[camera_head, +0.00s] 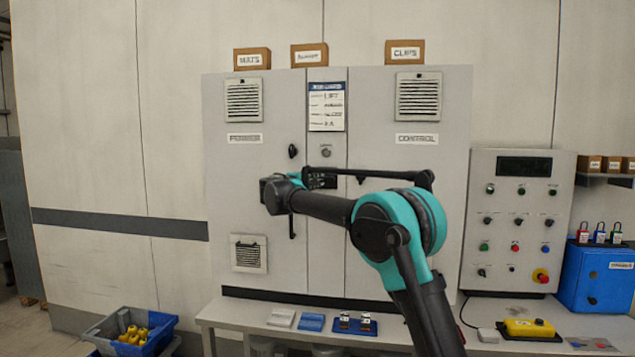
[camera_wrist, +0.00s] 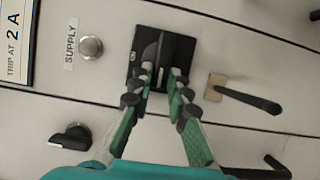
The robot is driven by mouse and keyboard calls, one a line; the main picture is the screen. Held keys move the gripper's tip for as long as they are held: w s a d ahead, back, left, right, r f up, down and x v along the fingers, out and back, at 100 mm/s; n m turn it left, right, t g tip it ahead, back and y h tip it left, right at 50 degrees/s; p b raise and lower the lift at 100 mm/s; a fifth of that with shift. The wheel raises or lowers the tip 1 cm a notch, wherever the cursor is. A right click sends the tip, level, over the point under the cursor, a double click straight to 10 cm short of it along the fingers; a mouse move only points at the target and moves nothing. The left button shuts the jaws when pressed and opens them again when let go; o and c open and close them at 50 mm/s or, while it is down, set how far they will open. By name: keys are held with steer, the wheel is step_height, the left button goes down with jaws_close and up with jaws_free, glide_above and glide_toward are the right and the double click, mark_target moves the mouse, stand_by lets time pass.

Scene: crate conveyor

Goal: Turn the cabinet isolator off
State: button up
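The cabinet isolator is a black switch (camera_wrist: 160,58) with a raised handle on a square black plate, on the grey cabinet's narrow middle panel. In the head view its plate (camera_head: 322,181) shows partly behind my arm. In the wrist view my gripper (camera_wrist: 161,80) reaches over the plate with its two green-and-black fingers apart. The handle lies between the fingertips; I cannot tell whether they touch it. In the head view my gripper (camera_head: 275,190) is at the cabinet front, its fingers hard to make out. The SUPPLY lamp (camera_wrist: 90,47) is beside the isolator.
A black rotary knob (camera_wrist: 72,137) and a dark lever (camera_wrist: 247,99) are close to my fingers. A bench (camera_head: 240,312) with small items runs below the cabinet (camera_head: 390,100). A control panel (camera_head: 515,240) and blue box (camera_head: 597,278) stand right; a blue crate (camera_head: 160,323) is lower left.

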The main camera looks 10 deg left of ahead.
steer(key=o, duration=0.4)
steer(key=v, duration=1.2)
steer(key=shift+a, duration=0.1)
